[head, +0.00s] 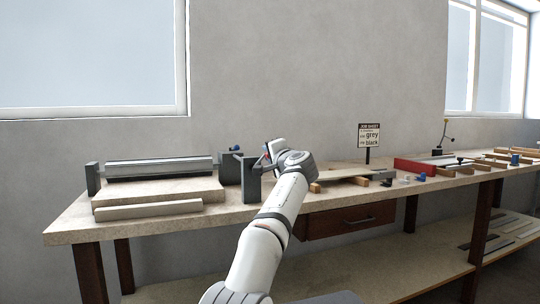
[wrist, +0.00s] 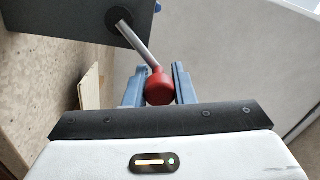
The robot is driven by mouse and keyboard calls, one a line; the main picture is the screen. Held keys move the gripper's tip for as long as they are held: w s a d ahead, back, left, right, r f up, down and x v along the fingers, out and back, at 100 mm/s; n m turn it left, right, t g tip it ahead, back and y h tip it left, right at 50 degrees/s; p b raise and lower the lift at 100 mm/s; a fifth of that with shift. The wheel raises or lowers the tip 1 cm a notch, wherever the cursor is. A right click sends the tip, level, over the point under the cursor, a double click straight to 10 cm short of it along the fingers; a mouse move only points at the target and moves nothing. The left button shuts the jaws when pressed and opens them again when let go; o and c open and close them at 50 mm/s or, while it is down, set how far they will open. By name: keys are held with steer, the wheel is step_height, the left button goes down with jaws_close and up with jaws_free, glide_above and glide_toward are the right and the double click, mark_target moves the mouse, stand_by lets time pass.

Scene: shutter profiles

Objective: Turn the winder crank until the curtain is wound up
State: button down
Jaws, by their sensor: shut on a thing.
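The winder crank is a metal rod (wrist: 138,42) running from a dark hub on a grey block (wrist: 75,12) to a red knob (wrist: 160,88). My gripper (wrist: 158,84) is shut on the red knob, with its blue fingers on either side of it. In the head view my gripper (head: 268,155) is beside the dark grey upright (head: 251,182) at the winder's right end; the crank is mostly hidden there. A grey roller (head: 160,167) lies between dark end posts at the left of the bench. I cannot tell how much curtain is wound on it.
A pale bar (head: 148,209) lies in front of the roller on the bench (head: 75,228). A job sheet sign (head: 369,135) shows "grey" and "black". Right of my arm are a board on wooden blocks (head: 345,178), a red box (head: 415,166) and small parts. A drawer (head: 350,219) hangs below.

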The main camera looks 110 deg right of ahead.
steer(key=c, duration=1.3)
jaws_free()
steer(key=shift+r, duration=0.1)
steer(key=shift+o, duration=0.3)
steer(key=shift+s+a+f+b, duration=0.1)
steer(key=shift+a+f+b, duration=0.25)
steer(key=shift+b, duration=0.25)
steer(key=a+b, duration=0.5)
steer(key=a, duration=0.1)
steer(key=shift+s+a+r, duration=0.15)
steer(key=shift+s+a, duration=0.2)
steer(key=shift+s, duration=0.05)
steer(key=shift+s, duration=0.1)
